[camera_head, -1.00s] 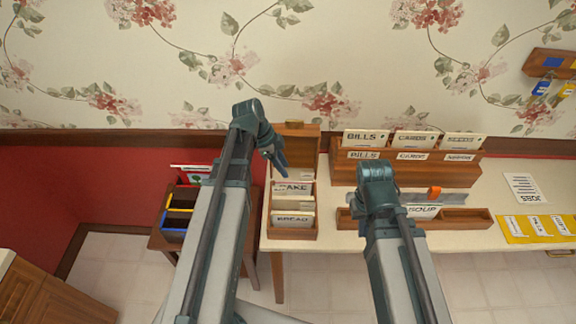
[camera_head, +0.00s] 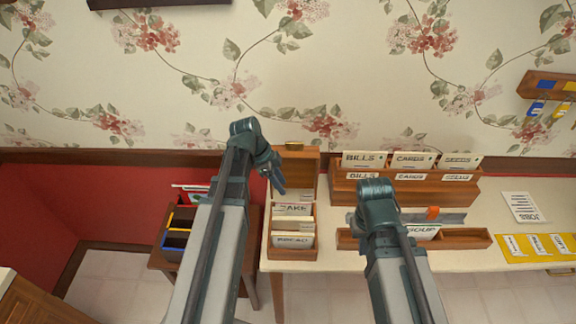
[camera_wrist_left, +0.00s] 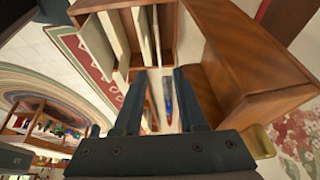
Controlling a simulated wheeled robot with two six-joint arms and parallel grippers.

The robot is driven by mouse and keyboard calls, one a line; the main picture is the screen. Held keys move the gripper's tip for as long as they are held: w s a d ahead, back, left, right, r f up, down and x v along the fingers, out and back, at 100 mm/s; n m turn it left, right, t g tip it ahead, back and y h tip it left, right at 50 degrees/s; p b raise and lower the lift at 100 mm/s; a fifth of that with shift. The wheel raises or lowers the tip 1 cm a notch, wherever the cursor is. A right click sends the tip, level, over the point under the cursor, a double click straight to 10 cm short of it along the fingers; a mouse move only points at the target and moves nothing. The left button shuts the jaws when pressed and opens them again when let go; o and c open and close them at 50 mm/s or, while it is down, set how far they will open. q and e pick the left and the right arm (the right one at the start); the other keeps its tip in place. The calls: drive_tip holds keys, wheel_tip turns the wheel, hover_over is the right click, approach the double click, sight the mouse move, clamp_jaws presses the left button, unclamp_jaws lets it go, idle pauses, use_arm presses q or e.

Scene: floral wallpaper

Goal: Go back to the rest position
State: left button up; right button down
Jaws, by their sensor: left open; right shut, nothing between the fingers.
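My left gripper (camera_head: 275,178) hangs over the wooden recipe box at the left end of the table. In the left wrist view its two dark fingers (camera_wrist_left: 158,100) stand apart with nothing held. My right gripper (camera_head: 377,195) is at the end of the right arm, over the left part of a long wooden tray (camera_head: 466,239). Only its teal rear housing shows; its fingertips are hidden behind it.
A wooden card rack (camera_head: 400,191) with BILLS, CARDS and SEEDS tabs stands against the wall. A SOUP card (camera_head: 424,232) leans in the tray, under a grey strip (camera_head: 450,218). A side table with folders (camera_head: 180,226) stands left. A key rack (camera_head: 550,84) hangs at right.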

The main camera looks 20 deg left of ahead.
use_arm(q)
drive_tip(key=s+d+f+n+g+y, duration=0.1)
drive_tip(key=s+d+n+y, duration=0.4)
drive_tip(key=s+d+n, duration=0.6)
drive_tip(key=shift+s+d+f+y, duration=0.35)
drive_tip(key=shift+s+d, duration=0.8)
drive_tip(key=shift+d, duration=1.2)
drive_tip(key=shift+r, duration=0.1)
